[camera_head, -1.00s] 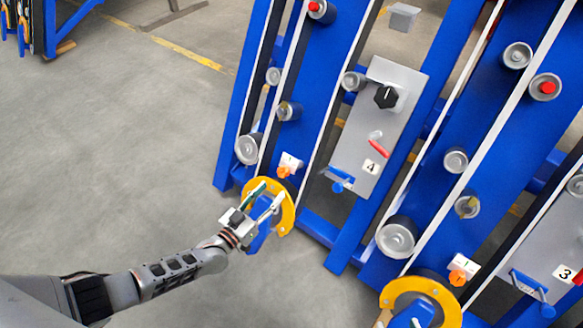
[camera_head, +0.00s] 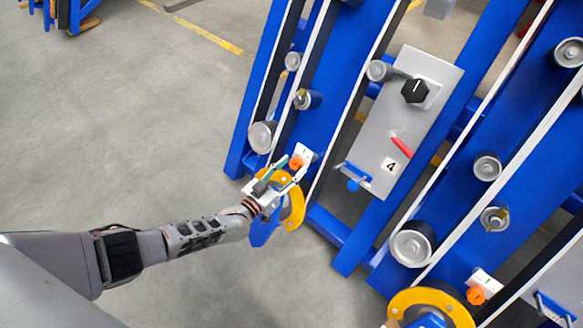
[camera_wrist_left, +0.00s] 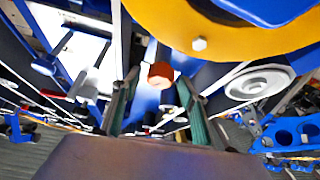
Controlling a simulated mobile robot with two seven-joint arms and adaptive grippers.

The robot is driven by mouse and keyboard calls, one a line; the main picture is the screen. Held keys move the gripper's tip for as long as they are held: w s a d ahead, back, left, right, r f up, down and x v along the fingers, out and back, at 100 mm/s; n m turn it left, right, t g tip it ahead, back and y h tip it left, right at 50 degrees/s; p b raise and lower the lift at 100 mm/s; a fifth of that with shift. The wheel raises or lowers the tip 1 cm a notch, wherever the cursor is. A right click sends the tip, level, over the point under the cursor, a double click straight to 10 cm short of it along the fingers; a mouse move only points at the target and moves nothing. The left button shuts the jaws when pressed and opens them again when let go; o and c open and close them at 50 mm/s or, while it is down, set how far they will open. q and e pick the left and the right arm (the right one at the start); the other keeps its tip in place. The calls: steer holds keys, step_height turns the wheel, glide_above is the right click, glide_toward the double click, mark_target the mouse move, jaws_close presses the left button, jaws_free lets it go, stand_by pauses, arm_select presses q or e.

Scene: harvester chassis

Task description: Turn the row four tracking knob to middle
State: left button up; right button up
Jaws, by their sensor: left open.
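The panel marked 4 (camera_head: 403,125) carries a black knob (camera_head: 415,91) with a white pointer line and a red lever (camera_head: 402,147). To its left, on the blue frame, an orange knob (camera_head: 297,162) sits on a small white plate (camera_head: 304,153). Neither knob bears a readable "tracking" label, and the orange knob's setting is too small to tell. My left gripper (camera_head: 289,168) is open right at the orange knob. In the left wrist view the knob (camera_wrist_left: 160,75) lies between and just beyond the spread fingertips (camera_wrist_left: 158,92); contact cannot be told. My right gripper is out of view.
A yellow ring wheel (camera_head: 293,207) lies just below the left gripper. Rollers such as the grey one (camera_head: 262,136) stand out from the blue frame (camera_head: 345,60). A second yellow wheel (camera_head: 432,299) and orange knob (camera_head: 476,295) are at lower right.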

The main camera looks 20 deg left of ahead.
arm_select(q)
steer(key=c, duration=1.1)
steer(key=shift+n, duration=0.3)
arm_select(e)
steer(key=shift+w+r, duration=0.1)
arm_select(q)
steer(key=shift+d+r+n+y, duration=0.15)
steer(key=shift+n+y, duration=0.75)
steer(key=shift+n, duration=0.3)
steer(key=n+y+p, duration=0.1)
steer(key=n, duration=0.2)
steer(key=shift+r+y, duration=0.1)
steer(key=shift+y, duration=0.2)
steer(key=shift+d+n+y+p, duration=0.1)
steer(key=shift+n+y+p, duration=0.3)
steer(key=shift+n, duration=0.4)
steer(key=shift+n+g+y, duration=0.3)
steer(key=shift+n+y, duration=0.2)
steer(key=shift+n, duration=0.5)
steer(key=shift+p, duration=0.3)
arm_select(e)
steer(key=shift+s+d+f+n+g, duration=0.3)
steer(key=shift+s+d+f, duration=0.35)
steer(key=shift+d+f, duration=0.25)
arm_select(q)
steer(key=shift+s, duration=0.1)
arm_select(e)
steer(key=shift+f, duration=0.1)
